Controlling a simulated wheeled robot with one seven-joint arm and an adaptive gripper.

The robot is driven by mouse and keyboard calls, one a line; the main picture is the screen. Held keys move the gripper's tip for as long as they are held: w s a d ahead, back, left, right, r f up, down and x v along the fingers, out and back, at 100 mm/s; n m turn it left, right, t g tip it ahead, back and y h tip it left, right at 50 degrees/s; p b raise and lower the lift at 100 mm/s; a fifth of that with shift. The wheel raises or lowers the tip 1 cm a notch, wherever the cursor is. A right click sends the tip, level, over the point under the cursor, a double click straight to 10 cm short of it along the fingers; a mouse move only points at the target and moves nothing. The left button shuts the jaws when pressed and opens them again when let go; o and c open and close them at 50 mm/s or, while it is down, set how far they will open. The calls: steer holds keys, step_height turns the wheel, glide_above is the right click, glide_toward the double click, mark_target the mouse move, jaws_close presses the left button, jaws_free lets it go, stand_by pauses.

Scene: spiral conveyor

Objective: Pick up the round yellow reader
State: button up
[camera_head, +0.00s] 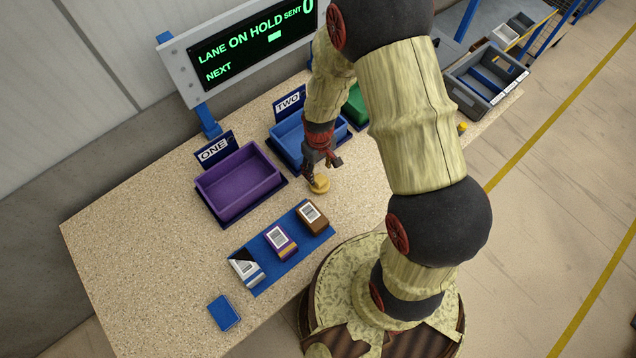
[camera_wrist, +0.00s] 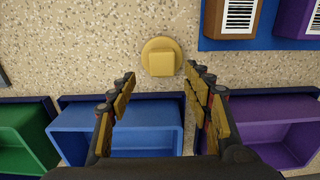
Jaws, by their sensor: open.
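The round yellow reader (camera_head: 320,184) sits on the speckled table in front of the blue bin marked TWO. In the wrist view the reader (camera_wrist: 161,57) is a flat yellow disc with a raised squarish top. My gripper (camera_head: 324,167) is open and empty, low over the table beside the reader. In the wrist view the fingertips of my gripper (camera_wrist: 160,75) stand apart, left and right of the reader's near edge, and the reader lies just beyond them. I cannot tell the exact height of the fingers above the table.
A purple bin (camera_head: 204,185) and a blue bin (camera_head: 275,144) stand behind the reader; a green bin (camera_head: 357,104) is partly hidden by my arm. Several boxes lie on a blue mat (camera_head: 262,287) in front. A grey crate (camera_head: 468,97) stands right. A screen (camera_head: 250,45) reads LANE ON HOLD.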

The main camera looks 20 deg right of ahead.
mark_target(319, 177)
steer(key=f, duration=0.4)
steer(key=shift+s+a+f, duration=0.1)
steer(key=shift+s+f, duration=0.1)
steer(key=shift+s, duration=0.1)
steer(key=shift+f, duration=0.3)
jaws_close()
steer(key=shift+r, duration=0.1)
stand_by(0.3)
